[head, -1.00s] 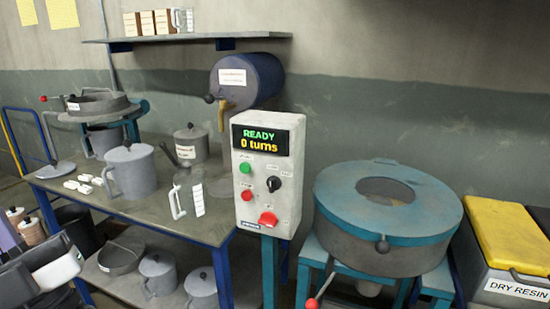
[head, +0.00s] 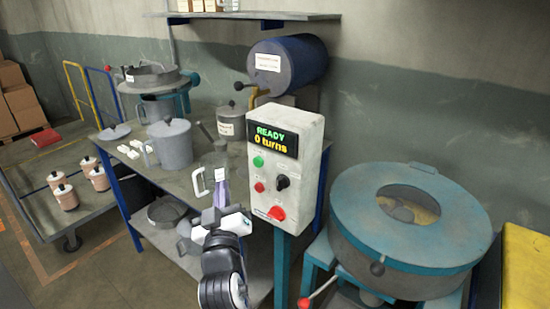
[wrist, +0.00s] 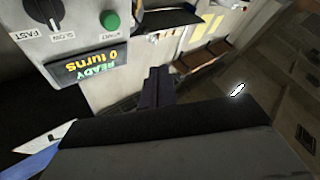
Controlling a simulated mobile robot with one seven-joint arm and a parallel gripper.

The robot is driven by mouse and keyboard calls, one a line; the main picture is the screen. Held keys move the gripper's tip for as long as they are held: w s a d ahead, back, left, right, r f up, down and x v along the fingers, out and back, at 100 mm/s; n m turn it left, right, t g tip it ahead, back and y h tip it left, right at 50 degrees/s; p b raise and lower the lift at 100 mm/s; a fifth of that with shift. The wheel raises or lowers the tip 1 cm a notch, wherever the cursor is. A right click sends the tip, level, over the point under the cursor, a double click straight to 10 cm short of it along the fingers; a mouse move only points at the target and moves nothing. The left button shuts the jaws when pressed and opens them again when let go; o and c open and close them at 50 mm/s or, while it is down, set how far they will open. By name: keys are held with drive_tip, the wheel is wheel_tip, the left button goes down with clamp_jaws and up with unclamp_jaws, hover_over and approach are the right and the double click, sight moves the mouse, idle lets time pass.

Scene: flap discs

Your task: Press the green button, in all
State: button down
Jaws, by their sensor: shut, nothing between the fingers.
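The green button (head: 258,161) sits on the front of a pale control box (head: 311,150), under a display (head: 272,140) that reads "READY 0 turns". The green button also shows in the wrist view (wrist: 110,21), where the box appears upside down. A red button, a black knob and a larger red button are on the same face. My gripper (head: 218,192) is in front of the box, left of and lower than the green button in the head view. In the wrist view its dark fingers (wrist: 156,88) are together and empty. I see no contact with the button.
A workbench (head: 180,183) with a grey jug (head: 172,146) and a clear measuring jug stands left of the box. A round teal-lidded drum (head: 345,205) stands to the right. A blue barrel (head: 305,62) is behind. Floor at the left is partly open.

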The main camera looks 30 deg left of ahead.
sight(258, 162)
drive_tip(key=shift+w, duration=0.1)
idle(0.3)
drive_tip(key=w+p, duration=0.3)
drive_tip(key=w, duration=0.5)
drive_tip(key=shift+w+d, duration=0.3)
drive_tip(key=shift+w, duration=0.1)
idle(1.7)
drive_tip(key=shift+w, duration=0.3)
